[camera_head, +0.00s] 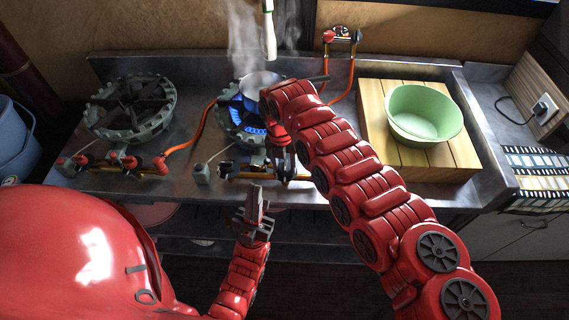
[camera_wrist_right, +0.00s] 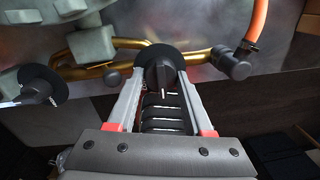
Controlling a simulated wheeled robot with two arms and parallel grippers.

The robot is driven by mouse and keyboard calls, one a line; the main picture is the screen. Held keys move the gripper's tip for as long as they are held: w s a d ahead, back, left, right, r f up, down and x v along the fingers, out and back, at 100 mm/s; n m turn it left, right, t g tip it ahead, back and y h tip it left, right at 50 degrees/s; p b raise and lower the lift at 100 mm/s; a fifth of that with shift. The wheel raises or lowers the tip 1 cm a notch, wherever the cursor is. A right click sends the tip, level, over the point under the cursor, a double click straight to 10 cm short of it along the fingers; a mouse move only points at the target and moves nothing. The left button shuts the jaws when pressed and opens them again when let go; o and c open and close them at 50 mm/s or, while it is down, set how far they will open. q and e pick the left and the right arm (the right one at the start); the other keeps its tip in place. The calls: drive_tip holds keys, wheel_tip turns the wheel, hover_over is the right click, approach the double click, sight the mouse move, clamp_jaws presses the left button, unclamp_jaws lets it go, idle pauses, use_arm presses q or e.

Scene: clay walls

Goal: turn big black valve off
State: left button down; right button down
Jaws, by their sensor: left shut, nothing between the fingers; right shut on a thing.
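A big black valve knob (camera_wrist_right: 160,68) with a white mark sits on a brass pipe at the stove's front edge. In the right wrist view its white mark points down towards my gripper. My right gripper (camera_wrist_right: 160,80) is shut on this knob, with one finger on each side. In the head view my right arm and gripper (camera_head: 283,165) reach down to the pipe in front of the lit burner (camera_head: 238,125) and hide the knob there. My left gripper (camera_head: 255,206) is shut and empty, below and left of the right one, apart from the stove front.
A second black knob (camera_wrist_right: 38,86) is left of the held one. A steaming pot (camera_head: 258,86) stands over blue flames. An unlit burner (camera_head: 130,107) is at left. A green bowl (camera_head: 424,113) sits on a wooden board (camera_head: 460,158) at right. Orange hoses (camera_head: 190,136) cross the counter.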

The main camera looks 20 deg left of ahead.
drive_tip(key=shift+f+m+b, duration=0.25)
drive_tip(key=shift+m+b, duration=0.45)
drive_tip(key=shift+b, duration=0.3)
drive_tip(key=m+b, duration=0.2)
drive_tip(key=shift+b, duration=0.35)
drive_tip(key=m+b, duration=0.2)
drive_tip(key=m, duration=0.1)
drive_tip(key=shift+w, duration=0.1)
drive_tip(key=m+b, duration=0.1)
drive_tip(key=m, duration=0.1)
drive_tip(key=shift+r+m+g, duration=0.1)
drive_tip(key=shift+m+g, duration=0.2)
drive_tip(key=shift+m, duration=0.1)
drive_tip(key=m+b, duration=0.1)
drive_tip(key=m, duration=0.3)
drive_tip(key=shift+m+b, duration=0.3)
drive_tip(key=shift+b, duration=0.05)
drive_tip(key=shift+w+r+m+y+b, duration=0.15)
drive_tip(key=shift+m+y+b, duration=0.25)
drive_tip(key=shift+m, duration=1.7)
